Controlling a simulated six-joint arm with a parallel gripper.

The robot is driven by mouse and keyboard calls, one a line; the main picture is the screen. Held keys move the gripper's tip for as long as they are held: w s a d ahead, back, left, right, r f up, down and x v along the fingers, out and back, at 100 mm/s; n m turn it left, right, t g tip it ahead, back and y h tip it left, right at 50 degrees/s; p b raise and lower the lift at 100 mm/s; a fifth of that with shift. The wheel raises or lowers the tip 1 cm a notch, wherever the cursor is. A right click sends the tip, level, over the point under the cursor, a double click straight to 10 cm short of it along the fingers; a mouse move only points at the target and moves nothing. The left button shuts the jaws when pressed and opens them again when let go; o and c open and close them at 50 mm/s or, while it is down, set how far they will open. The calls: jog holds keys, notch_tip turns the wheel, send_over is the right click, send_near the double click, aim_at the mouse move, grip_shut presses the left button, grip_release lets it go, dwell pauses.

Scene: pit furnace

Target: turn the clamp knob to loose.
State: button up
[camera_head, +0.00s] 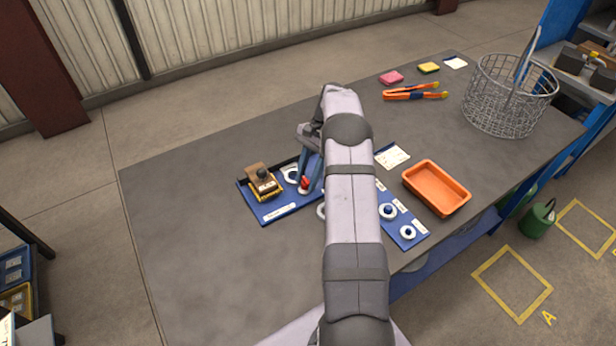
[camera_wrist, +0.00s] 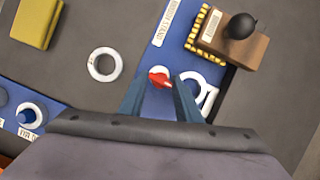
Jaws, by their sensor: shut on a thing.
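The red clamp knob (camera_head: 304,184) stands on a blue board (camera_head: 270,216) left of my arm in the head view. In the wrist view the knob (camera_wrist: 161,80) sits between the two blue fingers of my gripper (camera_wrist: 159,91), which is shut on it. In the head view my gripper (camera_head: 308,178) reaches down to the board, and my arm hides part of the area to its right. A white ring-shaped part (camera_wrist: 196,88) lies beside the knob. The exact turn of the knob is hard to read.
A brown block with a black ball handle (camera_head: 262,175) sits on the same board, close by. Another blue board with white rings (camera_head: 388,211) and an orange tray (camera_head: 437,187) are right of my arm. A wire basket (camera_head: 510,95) stands far right. The bench's left side is clear.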

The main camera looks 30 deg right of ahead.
jog(key=shift+s+a+f, duration=0.2)
jog(key=shift+a+f, duration=0.05)
jog(key=o, duration=0.8)
jog(key=shift+r, duration=0.1)
